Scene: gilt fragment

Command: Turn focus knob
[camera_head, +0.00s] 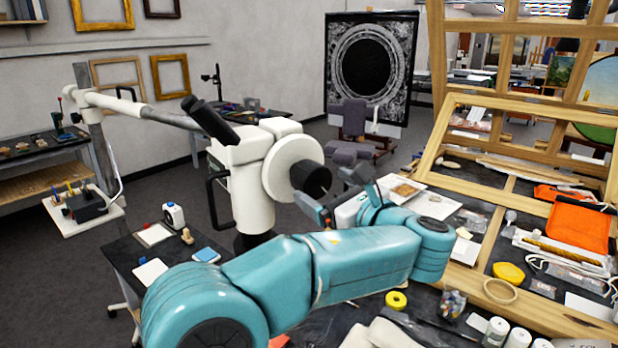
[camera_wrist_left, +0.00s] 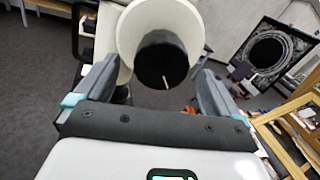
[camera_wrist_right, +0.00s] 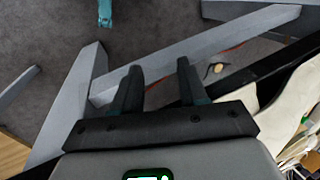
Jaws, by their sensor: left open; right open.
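The focus knob is a black cylinder (camera_head: 311,179) on the white round housing of the microscope (camera_head: 255,175). In the left wrist view the knob (camera_wrist_left: 162,62) faces me, with a short pale mark on its end. My left gripper (camera_head: 332,194) is open at the knob's end. In the left wrist view its fingers (camera_wrist_left: 158,80) stand left and right of the knob, with a gap on each side. I cannot tell how far the fingertips reach along it. My right gripper (camera_wrist_right: 158,76) is open and empty, low over other surfaces, and does not show in the head view.
A workbench (camera_head: 450,285) on the right holds an orange cloth (camera_head: 580,228), a yellow tape roll (camera_head: 397,300), jars and a wooden frame. Grey beams (camera_wrist_right: 195,50) lie close to my right gripper.

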